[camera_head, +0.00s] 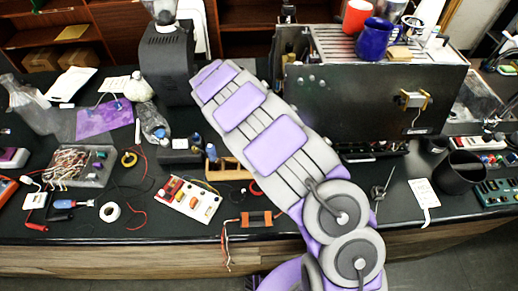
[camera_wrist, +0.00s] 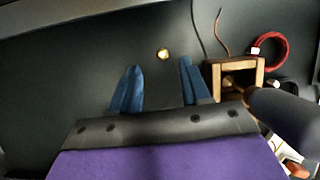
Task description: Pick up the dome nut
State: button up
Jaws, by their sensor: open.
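The dome nut (camera_wrist: 163,54) is a small, round, gold-coloured piece lying on the dark bench top in the wrist view. My gripper (camera_wrist: 160,68) has two blue fingers spread apart with nothing between them. The nut lies beyond the fingertips, roughly midway between them and a little nearer the right finger. How high the fingers are above the bench is hard to tell. In the head view my arm covers the area, and the nut cannot be made out there.
A wooden frame block (camera_wrist: 235,70) stands close to the right finger. A red wire coil (camera_wrist: 268,50) lies behind it. In the head view, the brewer (camera_head: 375,95) stands right of my arm, and a black grinder (camera_head: 166,60) stands to the left. The bench left of the fingers is clear.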

jog(key=b+x, duration=0.1)
jog(key=x, duration=0.4)
jog(key=shift+s, duration=0.1)
grip_shut()
